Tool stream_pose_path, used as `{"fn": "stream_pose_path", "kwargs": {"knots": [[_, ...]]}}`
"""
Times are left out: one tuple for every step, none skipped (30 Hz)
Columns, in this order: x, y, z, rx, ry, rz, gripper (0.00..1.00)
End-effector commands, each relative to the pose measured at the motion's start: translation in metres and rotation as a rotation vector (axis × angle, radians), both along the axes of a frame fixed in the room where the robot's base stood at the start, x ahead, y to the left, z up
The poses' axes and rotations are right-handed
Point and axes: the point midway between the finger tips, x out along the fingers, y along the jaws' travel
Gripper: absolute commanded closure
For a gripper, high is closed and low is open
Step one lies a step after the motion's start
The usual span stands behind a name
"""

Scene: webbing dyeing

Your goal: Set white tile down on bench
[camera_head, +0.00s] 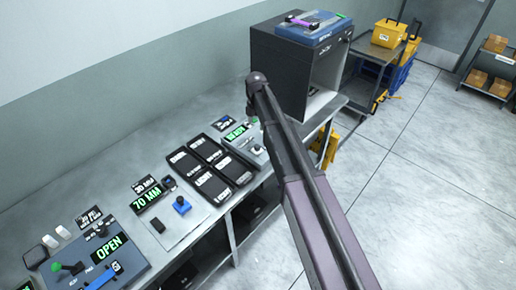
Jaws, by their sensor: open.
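The grey bench (105,185) runs along the wall from the lower left to the middle. My arm reaches up from the lower right and bends above the bench's right part. My gripper cannot be made out, and the arm hides part of the bench there.
An OPEN panel (108,252), two small white pieces, a 70 MM display (146,199), a blue-knobbed fixture (182,205), several black labelled trays (209,149) and a READY device stand along the bench. A black cabinet (283,65) stands at its far end.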

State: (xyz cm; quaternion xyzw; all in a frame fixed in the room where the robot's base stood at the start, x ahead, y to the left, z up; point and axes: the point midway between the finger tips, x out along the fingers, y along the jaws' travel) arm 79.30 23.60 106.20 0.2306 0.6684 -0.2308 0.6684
Motion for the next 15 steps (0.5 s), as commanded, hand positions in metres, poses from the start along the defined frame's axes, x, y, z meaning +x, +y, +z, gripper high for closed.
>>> {"fn": "stream_pose_path", "kwargs": {"knots": [[0.0001,0.0002,-0.0001,0.000,0.000,0.002,0.26],[0.0000,0.0001,-0.0002,0.000,0.000,0.002,0.26],[-0.0001,0.0000,-0.0003,0.000,0.000,0.002,0.26],[-0.0001,-0.0002,-0.0004,0.000,0.000,0.001,0.26],[-0.0001,-0.0002,-0.0004,0.000,0.000,0.001,0.26],[-0.0002,-0.0002,-0.0004,0.000,0.000,0.000,0.26],[-0.0001,-0.0003,-0.0004,0.000,0.000,0.000,0.26],[-0.0002,-0.0004,-0.0005,0.000,0.000,0.000,0.26],[-0.0002,-0.0005,-0.0009,0.000,0.000,-0.001,0.26],[-0.0002,-0.0005,-0.0013,0.000,0.000,-0.001,0.26],[-0.0001,-0.0006,-0.0020,0.000,0.000,-0.001,0.26],[-0.0001,-0.0007,-0.0032,0.000,0.000,-0.001,0.26],[0.0000,-0.0006,-0.0044,0.000,0.000,-0.001,0.26],[-0.0001,-0.0007,-0.0058,0.000,0.000,-0.001,0.26],[0.0000,-0.0008,-0.0080,0.000,0.000,-0.002,0.26]]}}
